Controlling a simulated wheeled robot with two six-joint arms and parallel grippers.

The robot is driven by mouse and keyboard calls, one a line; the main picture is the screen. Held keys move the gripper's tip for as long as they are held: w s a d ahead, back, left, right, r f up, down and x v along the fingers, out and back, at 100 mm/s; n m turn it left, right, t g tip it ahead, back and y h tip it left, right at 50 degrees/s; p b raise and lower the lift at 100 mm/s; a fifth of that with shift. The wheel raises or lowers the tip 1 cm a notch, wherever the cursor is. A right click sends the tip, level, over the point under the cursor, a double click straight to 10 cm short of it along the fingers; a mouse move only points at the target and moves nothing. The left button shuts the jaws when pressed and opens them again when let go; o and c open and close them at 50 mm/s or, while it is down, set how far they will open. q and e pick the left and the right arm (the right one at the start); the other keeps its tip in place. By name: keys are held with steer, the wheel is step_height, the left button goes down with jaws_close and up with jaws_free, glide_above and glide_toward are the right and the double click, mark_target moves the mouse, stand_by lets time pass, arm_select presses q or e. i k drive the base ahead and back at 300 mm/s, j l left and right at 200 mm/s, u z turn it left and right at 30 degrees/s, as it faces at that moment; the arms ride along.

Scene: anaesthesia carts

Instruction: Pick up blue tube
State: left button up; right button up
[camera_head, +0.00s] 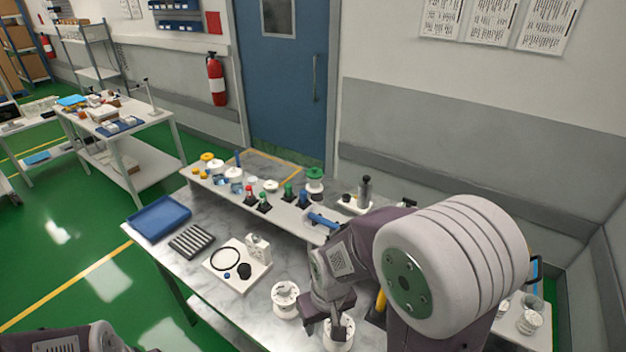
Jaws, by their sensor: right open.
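A blue tube-like piece (322,220) lies on the raised shelf of the marble-topped table, just behind my right forearm. Two other blue upright pieces stand on the same shelf: a short one (303,198) near the middle and a slim one (237,159) at the back left. My right gripper (327,325) is open and points down at the front of the table, over or beside a white round part (338,335). It is well in front of the blue pieces. My left arm enters at the bottom left, with its gripper out of view.
A blue tray (159,217), a dark ribbed block (192,240) and a white plate (226,265) with a black ring lie left on the table. A white spool (285,298) stands beside my right gripper. Red and green pieces stand on the shelf.

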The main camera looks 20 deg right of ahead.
mark_target(323, 222)
steer(key=z, duration=1.35)
